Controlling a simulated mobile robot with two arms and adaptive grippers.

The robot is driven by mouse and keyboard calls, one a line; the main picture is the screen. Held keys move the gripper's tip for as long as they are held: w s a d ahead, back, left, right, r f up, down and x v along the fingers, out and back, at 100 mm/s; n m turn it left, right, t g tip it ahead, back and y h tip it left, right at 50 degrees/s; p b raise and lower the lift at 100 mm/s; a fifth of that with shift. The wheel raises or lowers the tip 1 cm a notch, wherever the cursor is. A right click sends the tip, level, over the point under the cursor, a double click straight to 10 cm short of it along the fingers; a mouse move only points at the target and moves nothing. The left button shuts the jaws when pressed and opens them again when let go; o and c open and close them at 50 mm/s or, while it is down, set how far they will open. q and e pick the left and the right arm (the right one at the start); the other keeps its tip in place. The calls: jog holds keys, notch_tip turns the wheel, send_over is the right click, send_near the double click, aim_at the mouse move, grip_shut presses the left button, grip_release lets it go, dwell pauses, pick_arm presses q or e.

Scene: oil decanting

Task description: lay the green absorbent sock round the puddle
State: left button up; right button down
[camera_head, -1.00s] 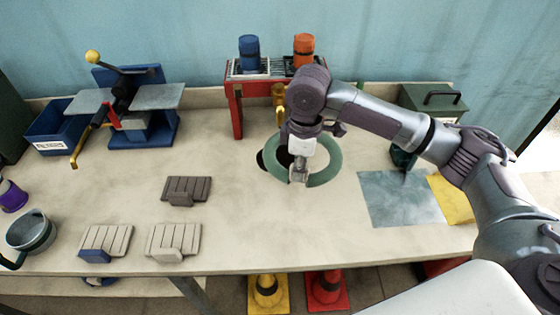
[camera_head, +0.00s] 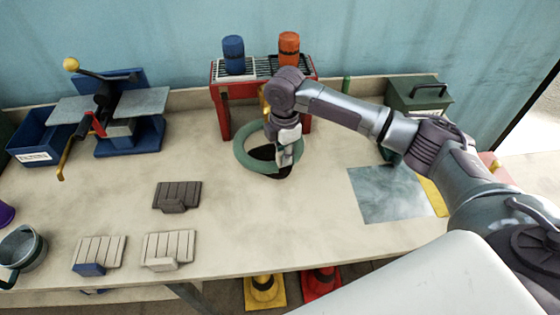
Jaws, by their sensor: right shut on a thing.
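The green absorbent sock (camera_head: 243,150) is a curved ring on the table in the head view. The black puddle (camera_head: 262,153) shows inside the ring, and a dark part of it also shows at the lower right, by the sock's edge and below my gripper. My right gripper (camera_head: 286,158) points down at the right side of the ring and is shut on the sock. The gripper and wrist hide the ring's right side, so I cannot tell whether it closes there. My left gripper is not in view.
A red stand (camera_head: 224,110) with a blue bottle (camera_head: 233,55) and an orange bottle (camera_head: 289,49) stands just behind the sock. A grey sheet (camera_head: 385,195) lies to the right. Grey slotted blocks (camera_head: 177,195) lie front left. The table between is clear.

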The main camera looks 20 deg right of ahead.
jog(key=shift+f, duration=0.85)
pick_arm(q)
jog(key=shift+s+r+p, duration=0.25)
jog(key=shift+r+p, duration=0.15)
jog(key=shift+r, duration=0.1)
pick_arm(e)
jog(key=shift+f, duration=1.8)
jog(key=c, duration=1.1)
grip_release()
jog(key=shift+f, duration=0.1)
jog(key=shift+o, duration=0.2)
pick_arm(q)
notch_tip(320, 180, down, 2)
jog(key=b, duration=0.2)
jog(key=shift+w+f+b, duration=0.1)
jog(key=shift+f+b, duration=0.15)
jog(key=shift+b, duration=0.05)
pick_arm(e)
notch_tip(320, 180, up, 12)
jog(key=shift+r, duration=0.15)
